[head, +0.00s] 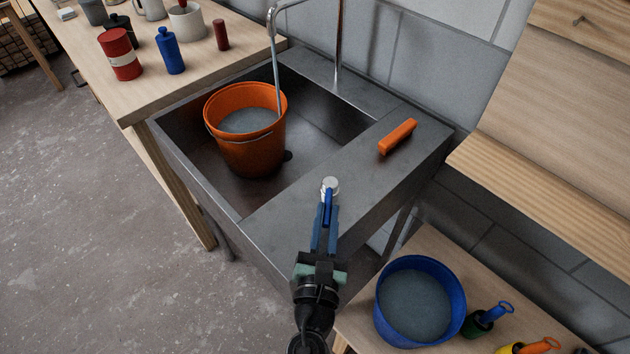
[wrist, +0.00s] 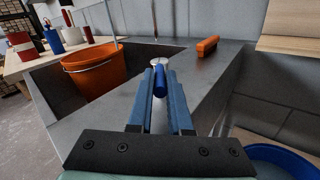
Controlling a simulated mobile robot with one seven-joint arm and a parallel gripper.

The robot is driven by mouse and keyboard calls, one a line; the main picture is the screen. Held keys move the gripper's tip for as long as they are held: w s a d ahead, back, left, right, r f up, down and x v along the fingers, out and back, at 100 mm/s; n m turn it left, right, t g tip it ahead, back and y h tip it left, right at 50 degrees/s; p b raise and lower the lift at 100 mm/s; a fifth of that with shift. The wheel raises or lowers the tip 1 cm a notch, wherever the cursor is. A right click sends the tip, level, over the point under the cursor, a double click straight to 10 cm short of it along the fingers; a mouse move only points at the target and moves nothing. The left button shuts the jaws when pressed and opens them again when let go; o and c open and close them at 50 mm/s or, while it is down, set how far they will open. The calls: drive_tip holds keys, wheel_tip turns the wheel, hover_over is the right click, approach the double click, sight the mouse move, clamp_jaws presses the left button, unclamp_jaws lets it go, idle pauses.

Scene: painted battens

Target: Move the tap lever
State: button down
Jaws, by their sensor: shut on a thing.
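The tap lever (head: 328,203) is a short blue bar on a round silver base (head: 330,184) on the metal sink's right-hand ledge. It also shows in the wrist view (wrist: 160,80), pointing back toward me between the blue fingers. My gripper (head: 326,217) is shut on the lever, one finger on each side. The chrome tap (head: 339,45) stands at the back of the sink. A thin stream of water (head: 276,75) falls from its spout into an orange bucket (head: 250,153) in the basin. The bucket holds greyish water.
An orange block (head: 398,137) lies on the ledge behind the lever. A wooden table (head: 170,95) with bottles and cups stands at left. A low bench at lower right holds a blue bucket (head: 382,325) of water and brushes. A wooden shelf edge (head: 530,203) juts in at right.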

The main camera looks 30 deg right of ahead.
drive_tip(key=shift+s+d+f+n+t+y+b, duration=0.1)
drive_tip(key=shift+s+d+n+t+y+b, duration=0.15)
drive_tip(key=shift+n+t+y, duration=0.25)
drive_tip(key=shift+s+d+n+t+y+b, duration=0.2)
drive_tip(key=shift+d+n+t+y, duration=0.15)
drive_tip(key=shift+y, duration=0.25)
drive_tip(key=c, duration=0.8)
unclamp_jaws()
drive_tip(key=shift+c, duration=0.2)
drive_tip(key=b+v, duration=0.4)
drive_tip(key=v, duration=0.9)
drive_tip(key=shift+d, duration=0.15)
